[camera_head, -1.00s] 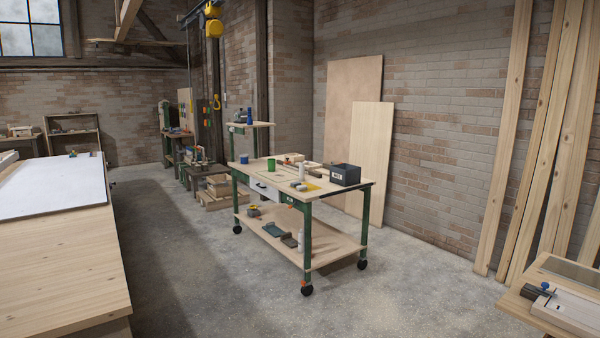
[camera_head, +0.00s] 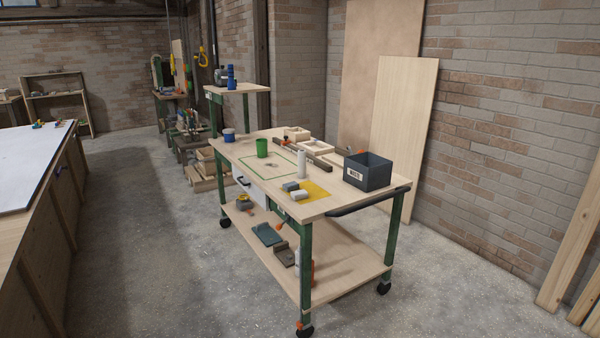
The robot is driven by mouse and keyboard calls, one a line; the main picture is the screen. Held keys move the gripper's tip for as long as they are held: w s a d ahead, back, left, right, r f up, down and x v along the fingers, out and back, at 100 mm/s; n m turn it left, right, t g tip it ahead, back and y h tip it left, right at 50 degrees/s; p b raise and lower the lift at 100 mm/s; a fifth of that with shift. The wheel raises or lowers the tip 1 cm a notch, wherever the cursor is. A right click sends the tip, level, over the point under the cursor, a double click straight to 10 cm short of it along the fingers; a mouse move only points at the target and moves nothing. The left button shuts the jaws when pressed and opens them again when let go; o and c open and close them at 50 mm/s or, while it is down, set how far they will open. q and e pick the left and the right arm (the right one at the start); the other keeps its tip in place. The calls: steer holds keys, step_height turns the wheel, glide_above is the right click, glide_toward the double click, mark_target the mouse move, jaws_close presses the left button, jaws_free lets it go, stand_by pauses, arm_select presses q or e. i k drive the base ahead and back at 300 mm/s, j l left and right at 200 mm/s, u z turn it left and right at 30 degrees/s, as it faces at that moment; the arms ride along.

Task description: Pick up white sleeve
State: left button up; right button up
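A wooden workbench cart (camera_head: 240,158) with green legs stands in the middle of the view. A slim upright white cylinder (camera_head: 301,164) stands on its top, near the middle; it may be the white sleeve, but it is too small to be sure. Another pale cylinder (camera_head: 299,262) stands on the lower shelf, partly behind the front leg. A green cup (camera_head: 262,148) stands on the top, left of the white cylinder. Neither of my grippers is in view.
A dark labelled box (camera_head: 368,172) sits at the top's right end. Small blocks (camera_head: 298,192) lie on a yellow sheet (camera_head: 317,190) near the front edge. A long bench (camera_head: 30,165) stands at left. Concrete floor (camera_head: 150,240) between bench and cart is clear.

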mark_target(301, 152)
steer(key=i+l, duration=0.15)
steer(key=i, duration=0.4)
steer(key=i+l+u, duration=0.1)
steer(key=i, duration=0.4)
steer(key=i+j+z, duration=0.1)
steer(key=i, duration=0.35)
steer(key=i+j+z, duration=0.15)
steer(key=i, duration=0.3)
steer(key=i+j+z, duration=0.1)
steer(key=i+j, duration=0.2)
steer(key=i, duration=0.1)
